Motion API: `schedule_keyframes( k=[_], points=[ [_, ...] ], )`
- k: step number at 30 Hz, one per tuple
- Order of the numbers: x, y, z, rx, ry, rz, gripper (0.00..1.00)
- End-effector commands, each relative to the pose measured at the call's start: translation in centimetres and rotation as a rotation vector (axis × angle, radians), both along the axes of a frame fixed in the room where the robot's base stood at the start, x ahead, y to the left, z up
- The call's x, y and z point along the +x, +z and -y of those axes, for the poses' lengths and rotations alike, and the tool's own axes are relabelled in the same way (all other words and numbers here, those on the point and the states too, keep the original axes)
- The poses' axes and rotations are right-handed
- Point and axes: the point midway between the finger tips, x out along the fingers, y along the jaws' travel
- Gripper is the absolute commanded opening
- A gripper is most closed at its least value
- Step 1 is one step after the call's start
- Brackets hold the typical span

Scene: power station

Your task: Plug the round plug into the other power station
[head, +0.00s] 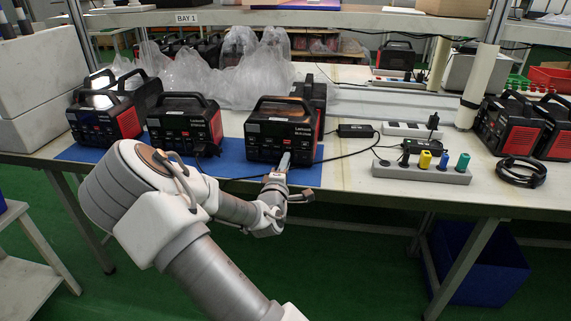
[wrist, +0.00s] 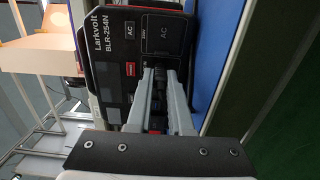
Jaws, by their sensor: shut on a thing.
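My gripper (head: 284,163) is at the front face of the right-hand power station (head: 284,105) on the blue mat, at its lower right part. In the wrist view, the gripper's fingers (wrist: 161,78) are closed around a small dark thing, likely the round plug (wrist: 157,103), with the tips close to the panel of this power station (wrist: 115,62). Whether the plug is in a socket cannot be seen. Another power station (head: 184,122) stands to the left, with a black plug block (head: 205,149) and cable at its lower front.
Another power station (head: 100,115) stands at the far left. To the right are a black adapter (head: 356,131) with its cable, a grey power strip (head: 421,172) with coloured plugs and a coiled black cable (head: 519,172). Plastic bags (head: 215,75) lie behind.

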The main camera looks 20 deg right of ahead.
Motion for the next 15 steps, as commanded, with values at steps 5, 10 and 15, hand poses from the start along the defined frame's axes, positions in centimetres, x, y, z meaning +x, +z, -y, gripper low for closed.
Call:
schedule_keyframes(
  k=[5, 10, 15],
  points=[
    [0.14, 0.01, 0.09, 0.000, 0.000, 0.000, 0.00],
    [0.35, 0.00, 0.23, 0.000, 0.000, 0.000, 0.00],
    [0.33, 0.00, 0.22, 0.000, 0.000, 0.000, 0.48]
  ],
)
